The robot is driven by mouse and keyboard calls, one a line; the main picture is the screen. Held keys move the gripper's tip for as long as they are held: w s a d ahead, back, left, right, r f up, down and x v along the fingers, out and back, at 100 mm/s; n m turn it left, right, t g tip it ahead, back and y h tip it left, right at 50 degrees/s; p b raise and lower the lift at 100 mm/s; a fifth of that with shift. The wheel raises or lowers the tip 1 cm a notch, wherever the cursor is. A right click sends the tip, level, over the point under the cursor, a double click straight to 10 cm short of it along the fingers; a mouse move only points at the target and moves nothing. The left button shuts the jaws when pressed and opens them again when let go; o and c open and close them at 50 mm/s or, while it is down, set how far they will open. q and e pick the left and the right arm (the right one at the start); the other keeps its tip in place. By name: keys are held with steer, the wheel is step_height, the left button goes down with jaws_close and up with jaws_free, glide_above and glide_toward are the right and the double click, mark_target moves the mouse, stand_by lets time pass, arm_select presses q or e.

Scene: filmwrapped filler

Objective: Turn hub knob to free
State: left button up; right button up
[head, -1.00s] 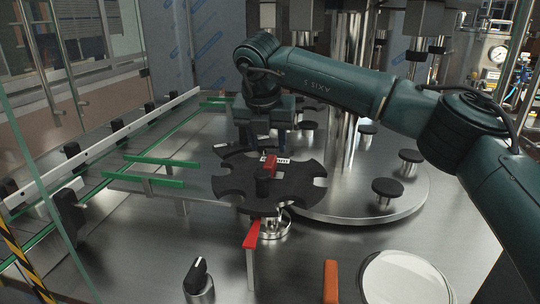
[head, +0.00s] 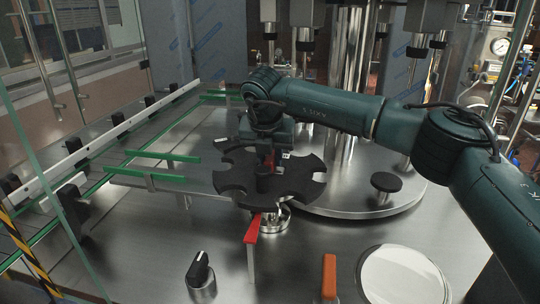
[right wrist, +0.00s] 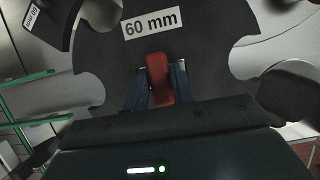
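The hub knob (right wrist: 159,78) is a red bar at the middle of the black notched star wheel (head: 235,182). In the right wrist view the wheel carries a "60 mm" label (right wrist: 150,22). My right gripper (right wrist: 160,82) reaches down over the hub, with one dark blue finger on each side of the red bar. The fingers look open, with narrow gaps beside the bar. In the head view the gripper (head: 268,152) hides most of the knob. My left gripper is not in view.
A red-topped post (head: 252,228) stands in front of the wheel. A black pointer knob (head: 200,270), an orange handle (head: 330,275) and a white round lid (head: 402,278) are nearer. Green guide rails (head: 160,178) lie left. The round turntable (head: 405,195) with a steel column is behind right.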

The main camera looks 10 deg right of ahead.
jaws_close()
